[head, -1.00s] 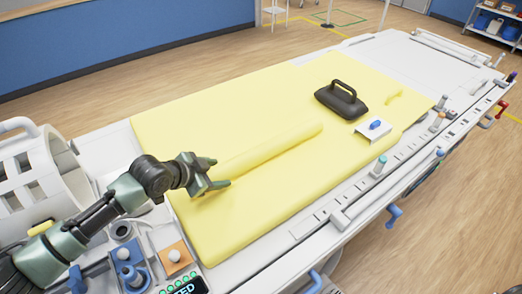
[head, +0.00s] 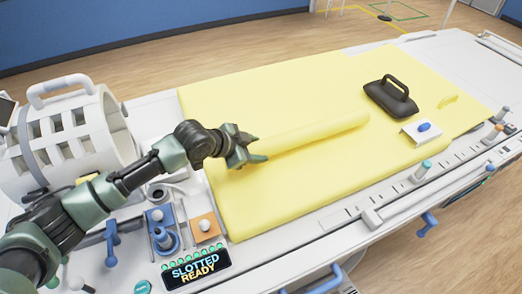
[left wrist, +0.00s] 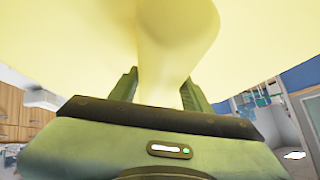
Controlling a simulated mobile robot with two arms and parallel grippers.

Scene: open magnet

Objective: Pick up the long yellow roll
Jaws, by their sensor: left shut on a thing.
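The long yellow roll (head: 312,132) lies on the yellow mat (head: 300,190), running from the middle of the mat toward its right side. My left gripper (head: 254,150) is at the roll's near left end, its fingers on either side of it. In the left wrist view the yellow roll (left wrist: 172,50) passes between the two fingers of the left gripper (left wrist: 160,90), and the gripper is shut on it. The roll appears to be resting on the mat; a gap below it cannot be made out. My right gripper is not in view.
A black handled block (head: 390,97) and a white piece with a blue knob (head: 424,128) sit on the mat's right part. A white slotted cylinder (head: 70,135) stands at the left. A display panel (head: 195,268) and blue and orange fixtures line the near left edge.

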